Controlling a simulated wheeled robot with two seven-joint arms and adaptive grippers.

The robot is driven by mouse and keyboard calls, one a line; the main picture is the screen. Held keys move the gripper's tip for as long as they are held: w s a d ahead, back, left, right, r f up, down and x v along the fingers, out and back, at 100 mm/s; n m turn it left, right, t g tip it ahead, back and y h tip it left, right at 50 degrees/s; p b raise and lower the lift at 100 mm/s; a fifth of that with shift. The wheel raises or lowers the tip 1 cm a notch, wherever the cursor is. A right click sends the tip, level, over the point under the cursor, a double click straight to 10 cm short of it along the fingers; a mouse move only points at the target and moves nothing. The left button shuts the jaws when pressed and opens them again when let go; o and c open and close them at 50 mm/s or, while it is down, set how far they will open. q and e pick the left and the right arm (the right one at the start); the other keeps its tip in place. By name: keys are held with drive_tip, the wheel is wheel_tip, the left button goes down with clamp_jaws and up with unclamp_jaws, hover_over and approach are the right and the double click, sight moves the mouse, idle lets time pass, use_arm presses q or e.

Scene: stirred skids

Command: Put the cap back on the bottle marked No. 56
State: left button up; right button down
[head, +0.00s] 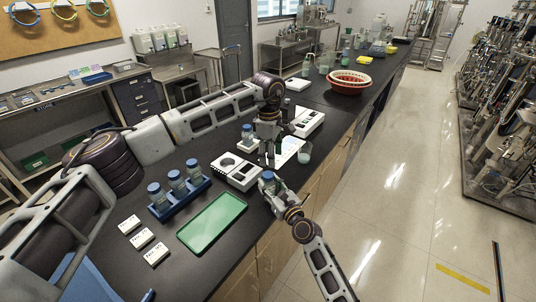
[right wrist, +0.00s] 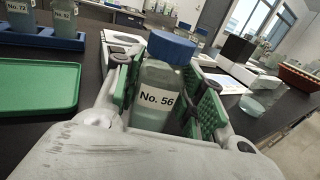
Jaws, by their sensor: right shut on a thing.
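The bottle marked No. 56 (right wrist: 156,98) stands between the green finger pads of my right gripper (right wrist: 160,105), which is shut on it. A blue cap (right wrist: 171,46) sits on top of the bottle; I cannot tell how tightly. In the head view this blue cap (head: 267,176) shows at my right gripper (head: 272,186), by the table's front edge, and the bottle is mostly hidden. My left gripper (head: 268,161) points down just behind it, fingers apart with nothing seen between them.
A blue rack (head: 180,199) holds three capped bottles. A green tray (head: 213,222) and white label cards (head: 141,238) lie nearby. A white device (head: 235,172), another capped bottle (head: 247,138) and a clear beaker (head: 304,153) stand close to my grippers. Red baskets (head: 350,82) are farther back.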

sight(268, 174)
use_arm(q)
drive_tip(key=n, duration=0.4)
drive_tip(key=shift+a+n, duration=0.15)
drive_tip(key=shift+n, duration=0.25)
drive_tip(key=n, duration=0.4)
drive_tip(key=shift+a+n, duration=0.15)
drive_tip(key=shift+n, duration=0.25)
drive_tip(key=n, duration=0.4)
drive_tip(key=shift+a+n+y, duration=0.1)
drive_tip(key=shift+n+y, duration=0.2)
drive_tip(key=shift+n, duration=0.1)
drive_tip(key=n, duration=0.4)
drive_tip(key=shift+s+n, duration=0.1)
drive_tip(key=shift+n, duration=0.2)
drive_tip(key=shift+f, duration=0.1)
drive_tip(key=shift+f, duration=3.9)
